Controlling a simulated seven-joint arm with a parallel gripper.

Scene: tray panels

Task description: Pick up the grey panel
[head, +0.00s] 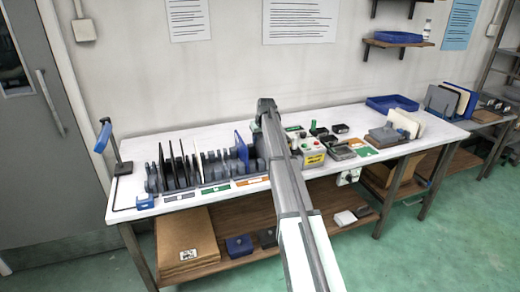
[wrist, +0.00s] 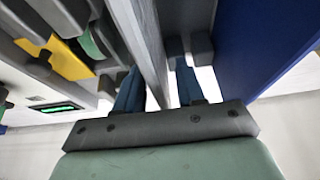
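In the wrist view, a grey panel (wrist: 146,42) stands on edge between the two blue fingers of my gripper (wrist: 158,88). It lies close to the left finger; whether they touch I cannot tell. A gap shows between the panel and the right finger, so the gripper is open around it. A blue panel (wrist: 268,40) stands to the right, outside the fingers; it also shows in the head view (head: 242,150) at the right of a row of dark panels. In the head view my arm hides the gripper's fingers and the grey panel between them.
Dark panels (head: 184,165) stand in a row of grey holders on the white table (head: 150,210). A control box with buttons (head: 311,154) is right of my arm. Farther right are cream panels (head: 405,122) and an empty-looking blue tray (head: 392,103). A blue-headed stand (head: 104,135) is at left.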

